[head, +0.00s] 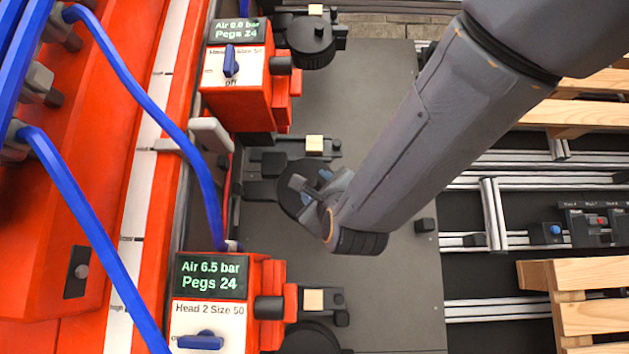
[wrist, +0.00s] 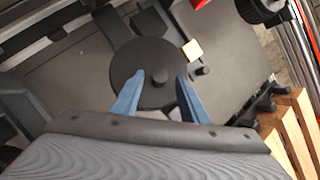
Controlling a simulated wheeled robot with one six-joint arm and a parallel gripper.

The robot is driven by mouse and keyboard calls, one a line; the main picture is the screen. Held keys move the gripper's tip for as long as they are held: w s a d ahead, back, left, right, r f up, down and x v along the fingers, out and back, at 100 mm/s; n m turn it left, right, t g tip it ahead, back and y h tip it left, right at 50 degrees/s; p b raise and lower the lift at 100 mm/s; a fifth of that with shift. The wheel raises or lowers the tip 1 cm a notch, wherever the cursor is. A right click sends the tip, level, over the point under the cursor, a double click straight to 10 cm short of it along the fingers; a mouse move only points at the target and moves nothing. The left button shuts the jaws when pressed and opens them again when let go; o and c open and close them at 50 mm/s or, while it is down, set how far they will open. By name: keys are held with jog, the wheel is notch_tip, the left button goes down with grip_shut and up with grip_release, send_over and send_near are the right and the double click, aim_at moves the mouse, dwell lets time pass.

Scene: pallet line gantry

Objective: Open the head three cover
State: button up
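A dark round cover (head: 291,203) lies between two orange head units, partly hidden by my arm. It also shows in the wrist view (wrist: 150,65), with a small raised knob in its middle. I cannot tell which head this cover belongs to. My gripper (head: 318,182) is over the cover. In the wrist view, my gripper (wrist: 159,77) has its two blue fingers apart, one on each side of the knob, with nothing held. I cannot tell whether they touch the cover. The upper head unit (head: 237,95) reads Air 0.0 bar, Pegs 24; its head number is unclear.
The lower head unit (head: 215,305) reads Air 6.5 bar and Head 2 Size 50. Another dark round cover (head: 310,42) lies beside the upper unit. Blue hoses (head: 75,200) run on the left. Wooden pallets (head: 590,290) and metal rails lie right. The grey plate (head: 385,310) has bare room.

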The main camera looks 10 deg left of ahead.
jog(key=shift+x, duration=0.8)
grip_shut()
